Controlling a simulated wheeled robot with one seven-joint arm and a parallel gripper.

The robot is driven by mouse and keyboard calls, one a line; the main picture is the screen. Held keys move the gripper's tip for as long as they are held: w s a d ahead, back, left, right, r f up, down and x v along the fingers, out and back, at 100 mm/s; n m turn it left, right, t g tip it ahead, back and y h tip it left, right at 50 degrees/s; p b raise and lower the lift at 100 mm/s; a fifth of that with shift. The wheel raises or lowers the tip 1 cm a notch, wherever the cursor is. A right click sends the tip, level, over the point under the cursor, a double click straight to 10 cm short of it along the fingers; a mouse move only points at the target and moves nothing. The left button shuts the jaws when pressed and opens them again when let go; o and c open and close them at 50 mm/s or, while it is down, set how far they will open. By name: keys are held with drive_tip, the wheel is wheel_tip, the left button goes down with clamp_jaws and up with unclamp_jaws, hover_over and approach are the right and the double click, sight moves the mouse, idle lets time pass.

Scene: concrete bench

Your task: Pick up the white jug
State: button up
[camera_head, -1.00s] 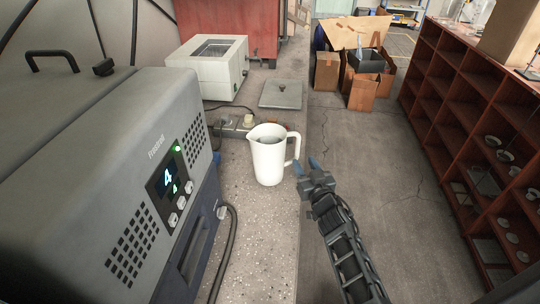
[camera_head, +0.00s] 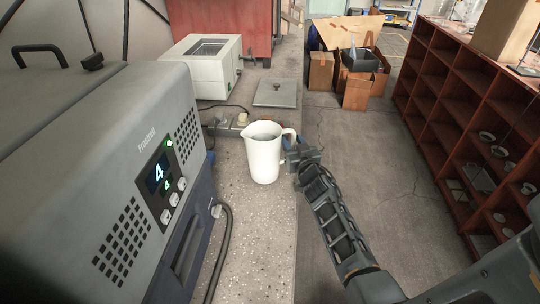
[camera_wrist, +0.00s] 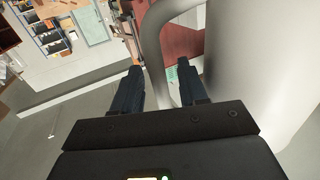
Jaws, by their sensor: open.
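The white jug (camera_head: 263,158) stands upright on the speckled concrete bench, its handle toward the right. My gripper (camera_head: 290,152) is at the handle side of the jug, low over the bench's right edge. In the wrist view the open fingers (camera_wrist: 165,88) point toward the jug's handle (camera_wrist: 152,45), which runs down between them. The jug's body (camera_wrist: 250,70) fills the right of that view, close beside the right finger. Whether a finger touches the handle I cannot tell. In the head view the fingertips are partly hidden by the handle and the gripper's own body.
A grey machine (camera_head: 120,160) with a lit display stands left of the jug. A white box-shaped device (camera_head: 205,65), a flat grey plate (camera_head: 275,92) and a power strip (camera_head: 232,122) lie behind. A red-brown shelf (camera_head: 470,120) stands right across the open floor.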

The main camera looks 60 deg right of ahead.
clamp_jaws()
idle(1.2)
drive_tip(key=shift+r, duration=0.2)
